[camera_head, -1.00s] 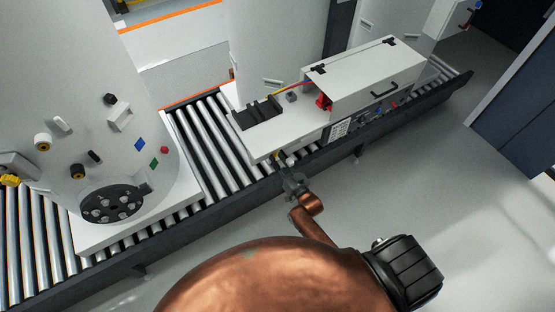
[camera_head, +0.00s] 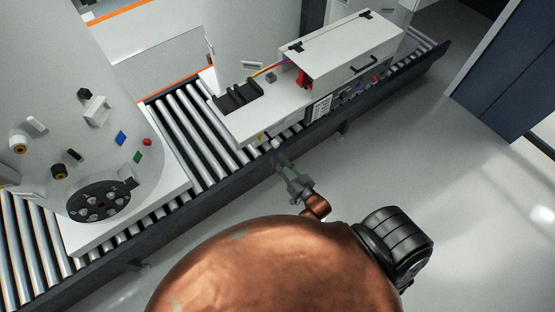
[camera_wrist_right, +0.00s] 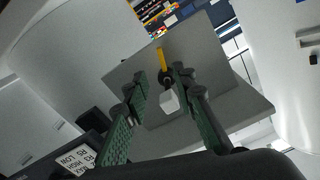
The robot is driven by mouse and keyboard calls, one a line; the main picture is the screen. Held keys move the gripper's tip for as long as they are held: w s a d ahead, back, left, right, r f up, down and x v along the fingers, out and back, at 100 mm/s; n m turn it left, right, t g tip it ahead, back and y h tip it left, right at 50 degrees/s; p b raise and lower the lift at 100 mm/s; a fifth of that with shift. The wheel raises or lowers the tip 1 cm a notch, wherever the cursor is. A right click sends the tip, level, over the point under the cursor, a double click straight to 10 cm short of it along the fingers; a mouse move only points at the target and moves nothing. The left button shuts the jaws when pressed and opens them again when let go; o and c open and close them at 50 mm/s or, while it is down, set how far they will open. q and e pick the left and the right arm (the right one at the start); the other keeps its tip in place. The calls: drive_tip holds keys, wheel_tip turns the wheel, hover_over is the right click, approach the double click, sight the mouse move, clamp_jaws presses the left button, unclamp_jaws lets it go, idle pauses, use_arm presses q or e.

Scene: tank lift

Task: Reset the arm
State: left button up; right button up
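My right gripper (camera_head: 282,160) is at the front edge of the conveyor, just below the near edge of a white bench unit. It also shows in the right wrist view (camera_wrist_right: 160,76), with its two green-padded fingers apart. A small fitting with a white end (camera_wrist_right: 170,101), a dark ring and a yellow lever (camera_wrist_right: 162,60) shows between the fingers in that view. I cannot tell whether the fingers touch it. In the head view its white end (camera_head: 276,144) is at the fingertips. My left gripper is not in view.
The white bench unit (camera_head: 235,123) with a lidded box (camera_head: 343,47) stands on the roller conveyor (camera_head: 185,119). A large white tank (camera_head: 70,75) on a pale base stands to its left. Grey floor (camera_head: 400,160) is clear at the right, up to a dark cabinet (camera_head: 520,65).

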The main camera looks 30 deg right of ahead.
idle(0.3)
drive_tip(key=s+f+n+g+h, duration=0.1)
drive_tip(key=s+f+g, duration=0.3)
drive_tip(key=s+f, duration=0.75)
drive_tip(key=s+f+n+g, duration=0.1)
drive_tip(key=s+f+g, duration=0.3)
drive_tip(key=f, duration=1.4)
drive_tip(key=s+d+f+n+g, duration=0.1)
drive_tip(key=s+f+g, duration=0.3)
drive_tip(key=s, duration=1.1)
drive_tip(key=s+d+f+n+g, duration=0.1)
drive_tip(key=s+f+g, duration=0.4)
drive_tip(key=s+f, duration=0.6)
drive_tip(key=s, duration=0.4)
drive_tip(key=shift+s+f+h, duration=0.15)
drive_tip(key=shift+s+h, duration=0.1)
drive_tip(key=shift+h, duration=0.15)
